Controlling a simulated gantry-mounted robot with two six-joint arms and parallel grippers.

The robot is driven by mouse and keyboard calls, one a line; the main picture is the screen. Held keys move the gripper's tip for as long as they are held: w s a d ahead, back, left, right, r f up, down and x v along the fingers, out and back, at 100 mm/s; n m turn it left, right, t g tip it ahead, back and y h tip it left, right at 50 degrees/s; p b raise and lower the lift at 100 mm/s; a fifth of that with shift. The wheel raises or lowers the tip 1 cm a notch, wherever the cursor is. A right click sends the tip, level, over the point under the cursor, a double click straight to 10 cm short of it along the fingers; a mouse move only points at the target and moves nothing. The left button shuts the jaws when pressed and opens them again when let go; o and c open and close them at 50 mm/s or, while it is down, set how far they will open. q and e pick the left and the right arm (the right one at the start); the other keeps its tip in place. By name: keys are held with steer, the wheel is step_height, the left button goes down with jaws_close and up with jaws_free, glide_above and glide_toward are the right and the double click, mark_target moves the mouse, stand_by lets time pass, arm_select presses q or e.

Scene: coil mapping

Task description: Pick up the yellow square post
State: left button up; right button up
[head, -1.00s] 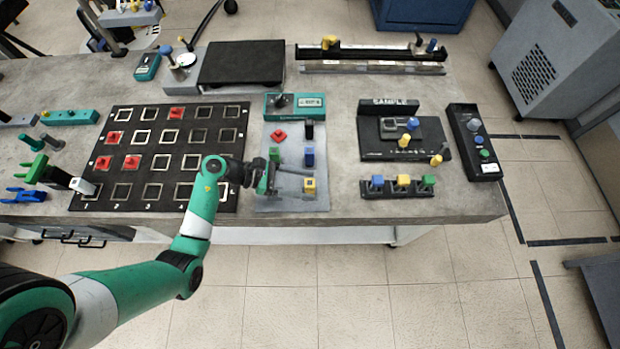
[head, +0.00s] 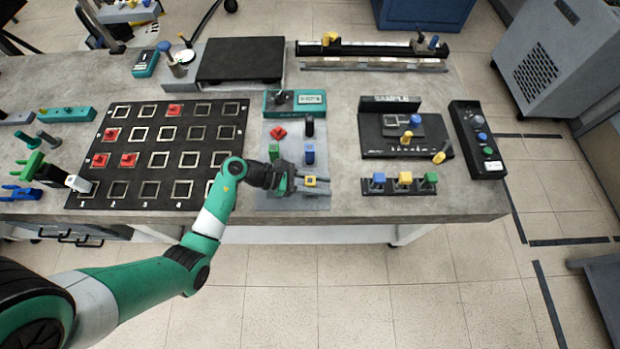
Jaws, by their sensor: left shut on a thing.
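The yellow square post (head: 310,180) stands at the front right of the grey tray (head: 268,200), with a dark mark in the middle of its top. My left gripper (head: 314,184) reaches in from the left, low over the tray. Its two fingers point right, one on each side of the post, and are shut on it. The post's lower part is hidden by the fingers. I cannot tell whether its base still touches the tray. My right gripper is not in view.
A blue post (head: 309,154) and a black post (head: 309,126) stand behind the yellow one. A red piece (head: 278,132) and a green post (head: 273,152) are also on the tray. The black grid board (head: 104,200) lies left; a rack of coloured posts (head: 400,191) stands right.

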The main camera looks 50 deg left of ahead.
arm_select(q)
jaws_close()
steer(key=shift+r, duration=0.25)
steer(key=r+p, duration=0.1)
steer(key=r, duration=0.1)
steer(key=r+p, duration=0.1)
steer(key=r, duration=0.1)
steer(key=shift+s+d+p, duration=0.1)
steer(key=shift+s+p, duration=0.2)
steer(key=s+d+r+p, duration=0.4)
steer(key=s+r, duration=0.4)
steer(key=s, duration=0.4)
steer(key=shift+s+d+r+p, duration=0.15)
steer(key=shift+s+r+p, duration=0.1)
steer(key=shift+s+p, duration=0.1)
steer(key=shift+w, duration=0.1)
